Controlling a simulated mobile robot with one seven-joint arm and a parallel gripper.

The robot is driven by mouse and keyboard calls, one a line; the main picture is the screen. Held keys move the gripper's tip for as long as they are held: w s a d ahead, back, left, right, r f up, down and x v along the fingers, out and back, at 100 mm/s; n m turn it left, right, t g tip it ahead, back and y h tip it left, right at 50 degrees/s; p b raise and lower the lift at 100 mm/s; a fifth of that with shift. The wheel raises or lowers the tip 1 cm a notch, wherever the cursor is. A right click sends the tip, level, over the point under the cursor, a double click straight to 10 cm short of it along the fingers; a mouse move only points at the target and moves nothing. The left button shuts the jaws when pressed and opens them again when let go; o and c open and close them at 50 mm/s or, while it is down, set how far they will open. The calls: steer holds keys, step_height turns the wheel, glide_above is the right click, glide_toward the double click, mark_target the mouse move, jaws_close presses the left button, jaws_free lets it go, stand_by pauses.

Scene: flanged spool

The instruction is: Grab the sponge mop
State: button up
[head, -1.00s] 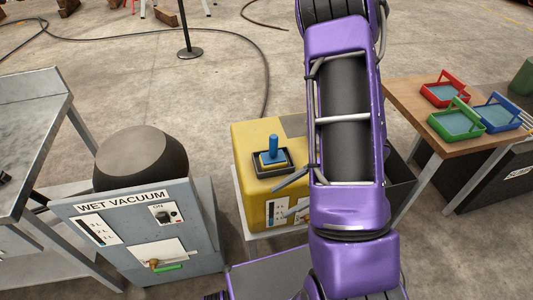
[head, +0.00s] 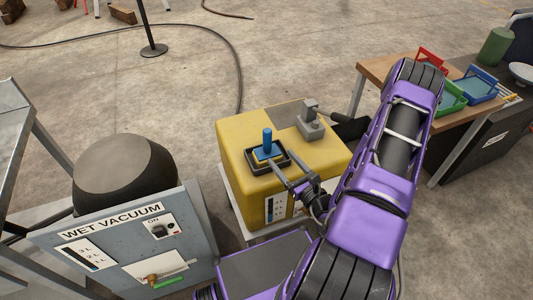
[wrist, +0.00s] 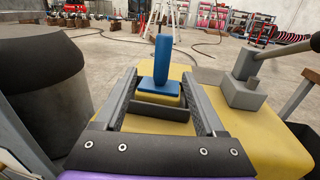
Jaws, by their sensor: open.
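The sponge mop (head: 267,141) has an upright blue handle, a blue plate and a yellow sponge base. It stands in a shallow dark tray (head: 254,166) on top of the yellow box (head: 236,160). My gripper (head: 282,162) is open and empty, reaching toward the mop from the front right, with its fingers low at the tray. In the wrist view the mop (wrist: 162,62) is centred between the two spread fingers, beyond or near their tips. I cannot tell exactly how far the tips reach around it.
A grey block with a lever (head: 312,124) sits on the box's back right. The wet vacuum (head: 120,240) with its dark drum (head: 125,172) stands to the left. A wooden table (head: 376,70) at the right carries red, green and blue trays. Open floor lies behind the box.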

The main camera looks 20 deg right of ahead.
mark_target(268, 142)
steer(key=w, duration=0.2)
steer(key=w+a, duration=0.1)
steer(key=w, duration=0.5)
steer(key=shift+w+a, duration=0.1)
steer(key=shift+a, duration=0.05)
steer(key=shift+w+a+f+b, duration=0.15)
steer(key=shift+w+b, duration=0.3)
steer(key=shift+w, duration=2.15)
jaws_close()
